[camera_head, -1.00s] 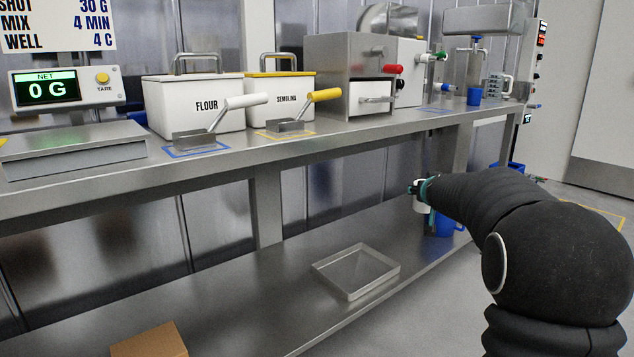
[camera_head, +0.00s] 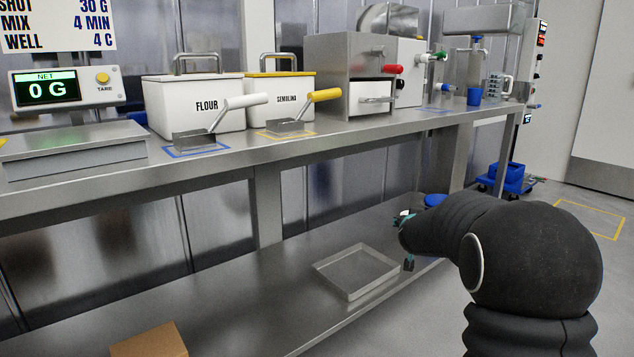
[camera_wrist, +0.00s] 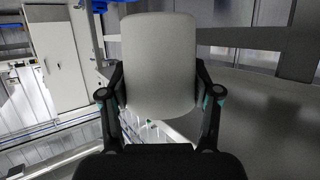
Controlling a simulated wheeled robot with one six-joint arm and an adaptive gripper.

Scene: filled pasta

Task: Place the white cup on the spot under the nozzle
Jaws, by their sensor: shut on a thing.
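The white cup (camera_wrist: 160,60) fills the upper middle of the wrist view. My gripper (camera_wrist: 160,98) is shut on it, with a finger on each side. In the head view my gripper (camera_head: 406,240) is below the upper counter and above the lower shelf, right of the open tray. Only a small white bit near it shows there, and most of the cup is hidden. A dispenser (camera_head: 476,62) with a blue top stands at the counter's far right end, well above and beyond my gripper. I cannot clearly make out the nozzle or the spot under it.
A shallow metal tray (camera_head: 352,272) and a cardboard box (camera_head: 150,341) rest on the lower shelf. A blue cup (camera_head: 474,96) stands by the dispenser. The counter (camera_head: 330,148) edge runs above my arm.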

